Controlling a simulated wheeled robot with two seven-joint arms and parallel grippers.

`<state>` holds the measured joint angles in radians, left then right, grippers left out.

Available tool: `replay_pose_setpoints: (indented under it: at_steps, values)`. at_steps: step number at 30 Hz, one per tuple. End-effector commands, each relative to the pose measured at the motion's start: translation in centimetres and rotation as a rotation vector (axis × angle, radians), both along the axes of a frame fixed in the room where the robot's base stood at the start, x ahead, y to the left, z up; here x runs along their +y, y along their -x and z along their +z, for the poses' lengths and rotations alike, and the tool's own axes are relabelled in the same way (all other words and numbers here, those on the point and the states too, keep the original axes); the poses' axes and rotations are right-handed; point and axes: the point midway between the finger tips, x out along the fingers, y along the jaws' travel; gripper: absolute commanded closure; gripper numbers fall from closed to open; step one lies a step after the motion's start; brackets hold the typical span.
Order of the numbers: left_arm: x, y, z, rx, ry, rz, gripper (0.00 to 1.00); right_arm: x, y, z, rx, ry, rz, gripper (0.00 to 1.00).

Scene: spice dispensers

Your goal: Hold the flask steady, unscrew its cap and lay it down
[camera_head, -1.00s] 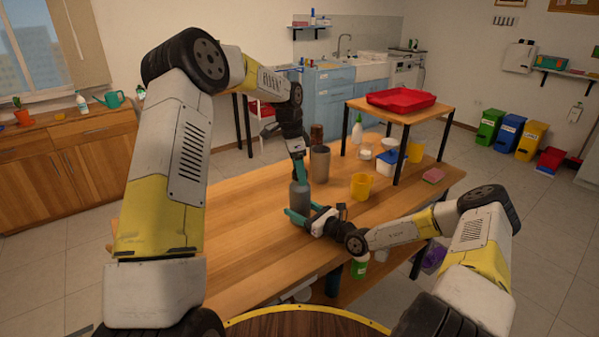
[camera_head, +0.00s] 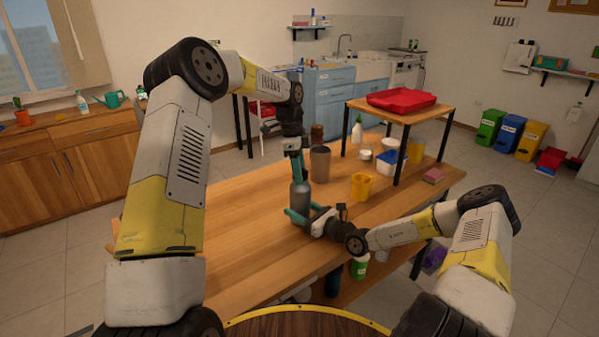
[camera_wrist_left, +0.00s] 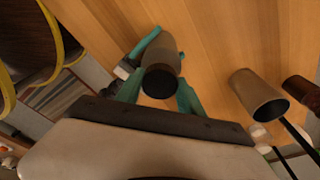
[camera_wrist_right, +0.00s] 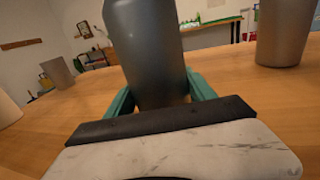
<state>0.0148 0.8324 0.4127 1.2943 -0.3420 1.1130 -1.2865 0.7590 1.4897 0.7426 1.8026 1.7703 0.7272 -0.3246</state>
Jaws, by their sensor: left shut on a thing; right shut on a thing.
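The grey flask (camera_head: 300,197) stands upright on the wooden table. My right gripper (camera_wrist_right: 160,95) is shut around its body from the side, with a teal finger on each side. The flask also shows from above in the left wrist view (camera_wrist_left: 167,50). My left gripper (camera_wrist_left: 158,92) points down at the flask's top and is shut on the dark cap (camera_wrist_left: 160,83). I cannot tell whether the cap is loose from the neck.
A grey-brown cup (camera_head: 320,164) and a dark brown container (camera_head: 317,134) stand behind the flask. A yellow cup (camera_head: 362,186) is to the right. A small raised shelf with a red tray (camera_head: 400,99) stands at the back right. The table's left part is clear.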

Motion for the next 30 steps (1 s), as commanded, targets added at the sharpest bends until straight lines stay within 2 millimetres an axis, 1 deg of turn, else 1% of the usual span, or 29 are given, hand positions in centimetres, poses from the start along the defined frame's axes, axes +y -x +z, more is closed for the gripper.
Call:
replay_pose_setpoints:
  at_steps: [2,9,13,17,26,28,30]
  values:
    - [-0.01,0.06,0.07,-0.001,0.0,0.092,1.0,0.01,0.02,-0.07,0.002,0.001,0.0,1.0]
    - [-0.09,0.18,0.18,-0.004,-0.002,0.501,1.0,0.01,0.02,-0.08,0.003,0.0,0.0,1.0]
    - [-0.08,0.18,0.18,-0.004,-0.002,0.682,1.0,-0.01,0.01,-0.08,0.003,0.0,0.0,1.0]
    - [-0.03,0.15,0.2,-0.003,-0.001,0.766,1.0,-0.02,0.01,-0.08,0.003,0.0,-0.001,1.0]
    - [-0.05,0.15,0.22,-0.003,-0.001,0.783,1.0,-0.05,-0.01,-0.09,0.003,0.0,-0.001,1.0]
    - [-0.16,0.2,0.24,-0.004,-0.002,0.834,1.0,-0.06,-0.02,-0.09,0.003,0.0,-0.002,1.0]
    - [-0.2,0.22,0.25,-0.004,-0.002,0.929,1.0,-0.08,-0.03,-0.1,0.003,0.0,-0.002,1.0]
